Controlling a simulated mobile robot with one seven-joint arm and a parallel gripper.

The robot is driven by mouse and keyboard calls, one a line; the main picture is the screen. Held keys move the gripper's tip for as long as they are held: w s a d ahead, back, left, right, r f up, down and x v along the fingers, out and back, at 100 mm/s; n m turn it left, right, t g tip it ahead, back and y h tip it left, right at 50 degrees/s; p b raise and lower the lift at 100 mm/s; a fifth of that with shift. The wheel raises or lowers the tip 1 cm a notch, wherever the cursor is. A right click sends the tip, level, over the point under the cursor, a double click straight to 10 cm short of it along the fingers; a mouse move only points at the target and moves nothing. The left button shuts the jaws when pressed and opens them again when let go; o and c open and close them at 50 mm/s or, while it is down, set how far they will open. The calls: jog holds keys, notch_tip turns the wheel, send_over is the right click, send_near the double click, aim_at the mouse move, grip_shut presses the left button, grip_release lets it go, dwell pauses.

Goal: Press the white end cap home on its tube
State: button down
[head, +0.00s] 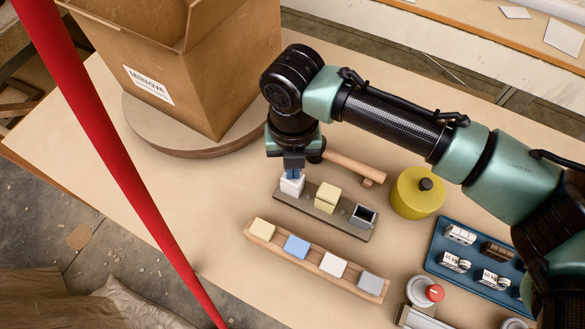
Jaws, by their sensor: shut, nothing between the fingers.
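A dark grey rail (308,211) holds a row of square tubes. At its left end a white end cap (292,184) sits on its tube, directly under my gripper (292,175). My gripper points down and is shut, with its blue-tipped fingers at the top of the cap. I cannot tell whether they touch it, or how far down the cap sits. A pale yellow cap (327,191) is on the middle tube, and a dark tube (363,216) at the right end is open on top.
In front, a wooden rack (311,267) holds a yellow, a blue, a white and a grey block. A wooden bar (353,167) and a yellow lidded pot (416,193) stand behind. A cardboard box (190,75), a blue tray (447,247) and a red post (113,150) flank the area.

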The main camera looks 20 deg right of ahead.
notch_tip(320, 180, up, 8)
jog(key=p, duration=0.7)
dwell(0.6)
jog(key=shift+s, duration=0.1)
dwell(0.4)
